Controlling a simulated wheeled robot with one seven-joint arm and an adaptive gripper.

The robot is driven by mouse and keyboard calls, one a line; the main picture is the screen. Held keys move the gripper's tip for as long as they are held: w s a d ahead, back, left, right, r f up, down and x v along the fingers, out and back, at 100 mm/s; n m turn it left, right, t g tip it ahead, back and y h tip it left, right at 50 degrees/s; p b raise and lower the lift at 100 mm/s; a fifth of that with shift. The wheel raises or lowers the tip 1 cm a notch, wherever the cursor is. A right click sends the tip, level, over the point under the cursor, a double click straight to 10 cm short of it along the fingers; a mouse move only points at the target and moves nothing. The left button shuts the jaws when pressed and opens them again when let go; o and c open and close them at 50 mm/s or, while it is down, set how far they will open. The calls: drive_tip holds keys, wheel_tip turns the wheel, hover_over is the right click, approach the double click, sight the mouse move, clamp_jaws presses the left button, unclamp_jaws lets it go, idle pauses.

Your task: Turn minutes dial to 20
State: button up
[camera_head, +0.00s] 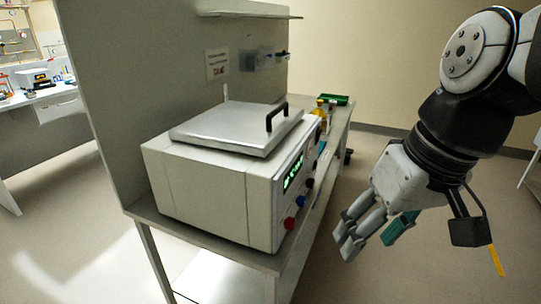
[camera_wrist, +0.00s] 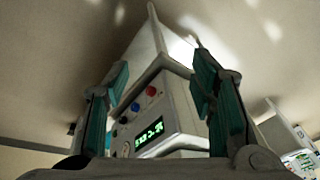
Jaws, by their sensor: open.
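The white benchtop machine (camera_head: 210,195) stands on the bench with its front panel facing right. The panel has a lit green display (camera_head: 293,172); its digits are too blurred to read. Below the display are a red knob (camera_head: 289,223), a blue knob (camera_head: 300,201) and a dark knob (camera_head: 309,183). I cannot tell which one is the minutes dial. My gripper (camera_head: 370,240) is open and empty, to the right of the panel and apart from it. In the wrist view, the red knob (camera_wrist: 151,91), blue knob (camera_wrist: 135,106) and display (camera_wrist: 149,133) show between my open fingers.
The machine has a metal lid with a black handle (camera_head: 276,115). A green tray (camera_head: 333,99) and a yellow item (camera_head: 320,112) stand farther along the bench (camera_head: 205,236). A grey partition (camera_head: 130,80) rises behind the machine. The floor right of the bench is clear.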

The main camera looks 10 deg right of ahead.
drive_tip(key=w+a+f+n+g+y+b, duration=0.1)
drive_tip(key=w+f+y+b, duration=0.15)
drive_tip(key=w, duration=0.45)
drive_tip(key=w+f+n+y+b, duration=0.1)
drive_tip(key=w+f+y+b, duration=0.1)
drive_tip(key=w+f+b, duration=0.35)
drive_tip(key=n+t+y+b, duration=0.65)
drive_tip(key=y+b, duration=0.25)
drive_tip(key=b, duration=0.7)
approach(311, 183)
drive_tip(key=w+f+b+x, duration=0.1)
drive_tip(key=b+x, duration=0.1)
drive_tip(key=x, duration=0.6)
drive_tip(key=shift+w+m+t, duration=0.25)
drive_tip(key=shift+m+t, duration=0.2)
drive_tip(key=shift+f, duration=0.1)
drive_tip(key=shift+c, duration=0.6)
drive_tip(key=c, duration=1)
